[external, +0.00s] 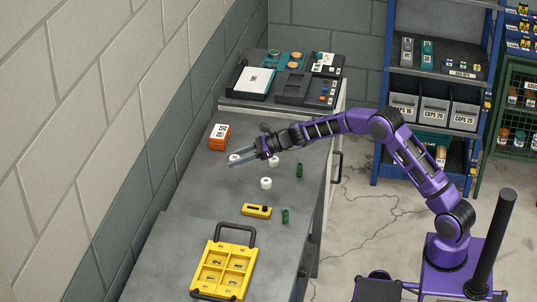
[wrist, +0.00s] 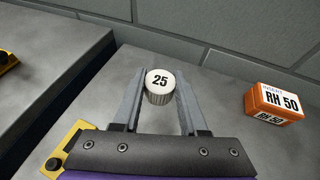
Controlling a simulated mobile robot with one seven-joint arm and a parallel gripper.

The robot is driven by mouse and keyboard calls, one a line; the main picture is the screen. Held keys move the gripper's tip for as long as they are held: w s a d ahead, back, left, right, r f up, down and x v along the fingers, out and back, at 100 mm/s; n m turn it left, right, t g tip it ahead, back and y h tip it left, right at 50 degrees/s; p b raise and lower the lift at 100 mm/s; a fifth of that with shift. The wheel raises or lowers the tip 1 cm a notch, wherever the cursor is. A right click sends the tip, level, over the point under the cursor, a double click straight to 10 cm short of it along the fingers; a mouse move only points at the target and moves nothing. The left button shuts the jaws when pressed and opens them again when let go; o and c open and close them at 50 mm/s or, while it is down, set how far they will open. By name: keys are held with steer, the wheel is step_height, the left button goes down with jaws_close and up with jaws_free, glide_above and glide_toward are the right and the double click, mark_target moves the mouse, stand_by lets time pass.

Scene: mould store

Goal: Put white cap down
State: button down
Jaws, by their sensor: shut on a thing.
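A white cap (wrist: 160,84) marked "25", with ribbed sides, sits upright between the fingertips of my gripper (wrist: 160,92) in the wrist view. My gripper is shut on it. In the external view my gripper (external: 240,160) reaches left over the grey bench, and the held cap (external: 234,157) shows as a small white spot at the fingers. I cannot tell whether the cap touches the bench top. Two other white pieces, one (external: 266,183) in front of the gripper and one (external: 274,161) beside the wrist, stand on the bench.
An orange box (external: 219,137) marked "RH 50" stands behind the gripper. Green pieces (external: 299,170), a yellow tool (external: 257,211) and a yellow tray (external: 224,268) lie on the bench (external: 185,190). The bench's left side is clear.

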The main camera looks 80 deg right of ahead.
steer(key=s+d+m+h+b, duration=0.1)
steer(key=s+d, duration=0.4)
steer(key=d, duration=0.7)
steer(key=s+d+b, duration=0.1)
steer(key=s+d, duration=0.4)
steer(key=d, duration=0.8)
step_height(320, 180, down, 5)
steer(key=shift+f+b, duration=0.1)
steer(key=shift+b, duration=0.55)
steer(key=shift+f+b, duration=0.35)
steer(key=shift+f, duration=2.2)
steer(key=shift+f, duration=0.15)
steer(key=shift+c, duration=2.2)
jaws_free()
